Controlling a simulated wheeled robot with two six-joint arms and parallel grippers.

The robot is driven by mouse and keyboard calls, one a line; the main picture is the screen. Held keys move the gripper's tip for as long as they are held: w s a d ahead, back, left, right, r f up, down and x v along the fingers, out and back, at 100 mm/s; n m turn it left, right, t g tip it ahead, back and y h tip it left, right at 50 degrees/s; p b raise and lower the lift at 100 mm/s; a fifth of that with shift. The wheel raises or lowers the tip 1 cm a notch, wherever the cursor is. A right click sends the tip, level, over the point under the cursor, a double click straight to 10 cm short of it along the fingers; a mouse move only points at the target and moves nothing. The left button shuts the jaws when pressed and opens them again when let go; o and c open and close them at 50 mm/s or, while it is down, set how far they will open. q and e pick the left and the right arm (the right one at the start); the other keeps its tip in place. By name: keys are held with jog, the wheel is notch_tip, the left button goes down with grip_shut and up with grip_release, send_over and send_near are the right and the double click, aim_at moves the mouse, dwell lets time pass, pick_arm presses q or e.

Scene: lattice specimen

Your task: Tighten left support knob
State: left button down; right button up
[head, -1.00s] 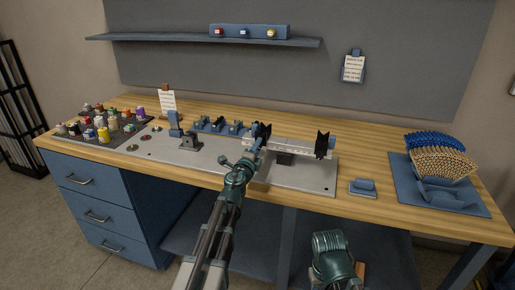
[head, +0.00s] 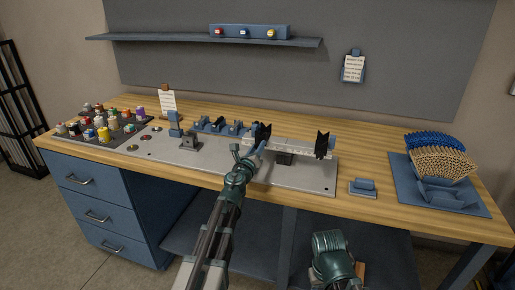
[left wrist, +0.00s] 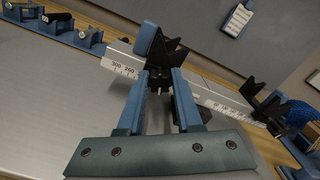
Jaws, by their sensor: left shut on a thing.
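The white graduated rail (head: 292,146) carries a black V-shaped left support (head: 263,132) and a black right support (head: 322,143). In the left wrist view the left support (left wrist: 166,62) stands on the rail (left wrist: 122,68), beside a blue block. My left gripper (head: 257,148) reaches the front of the rail just below the left support. In the left wrist view its blue fingers (left wrist: 163,80) are shut on a small dark part below the support, the left support knob (left wrist: 160,82). The fingers hide much of the knob.
A grey baseplate (head: 215,162) lies under the rail. Blue holders (head: 217,126) stand behind it. Coloured-capped bottles (head: 103,134) are at the left. A blue tray (head: 478,207) with blue and tan lattice pieces is at the right.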

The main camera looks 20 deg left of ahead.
pick_arm(q)
jog(key=m, duration=0.4)
jog(key=shift+m, duration=1.8)
jog(key=c, duration=0.6)
grip_release()
